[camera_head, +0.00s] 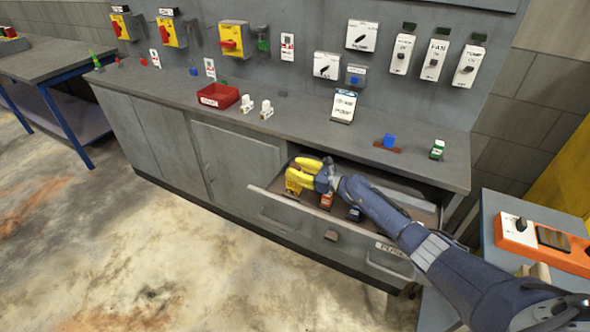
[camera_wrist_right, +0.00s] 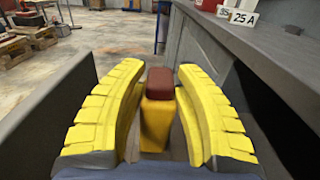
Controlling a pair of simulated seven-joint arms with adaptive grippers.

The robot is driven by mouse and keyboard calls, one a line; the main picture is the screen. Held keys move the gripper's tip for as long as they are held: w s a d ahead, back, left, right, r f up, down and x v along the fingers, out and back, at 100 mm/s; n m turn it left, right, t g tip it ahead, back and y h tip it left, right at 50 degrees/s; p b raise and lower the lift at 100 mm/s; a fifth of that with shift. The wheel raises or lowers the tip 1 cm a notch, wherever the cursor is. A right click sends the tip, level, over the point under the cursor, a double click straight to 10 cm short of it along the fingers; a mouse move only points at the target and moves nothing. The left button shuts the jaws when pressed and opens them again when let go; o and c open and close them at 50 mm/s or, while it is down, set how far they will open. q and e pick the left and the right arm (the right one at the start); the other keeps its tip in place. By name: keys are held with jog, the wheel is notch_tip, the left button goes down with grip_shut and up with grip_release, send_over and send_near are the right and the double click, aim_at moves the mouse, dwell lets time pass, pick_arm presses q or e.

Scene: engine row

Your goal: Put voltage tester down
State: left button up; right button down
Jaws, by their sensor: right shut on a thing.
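The voltage tester (camera_wrist_right: 158,112), a yellow body with a dark red top, stands between the two yellow fingers of my right gripper (camera_wrist_right: 160,105) in the right wrist view. The right gripper is shut on it. In the head view my right gripper (camera_head: 301,174) is at the open drawer (camera_head: 283,207), over its left part and just below the counter edge. Fingers and tester are both yellow there, so I cannot tell clearly whether the tester touches the drawer floor. My left gripper is not in view.
A small red item (camera_head: 327,201) and a dark blue item (camera_head: 355,214) are in the drawer beside my right arm. The grey counter (camera_head: 290,125) overhangs the drawer and holds a red bin (camera_head: 218,96). A side table with an orange panel (camera_head: 545,245) stands at right.

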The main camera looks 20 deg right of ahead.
jog(key=shift+f, duration=0.2)
jog(key=c, duration=1)
grip_release()
jog(key=shift+r, duration=0.2)
jog(key=shift+v, duration=2.7)
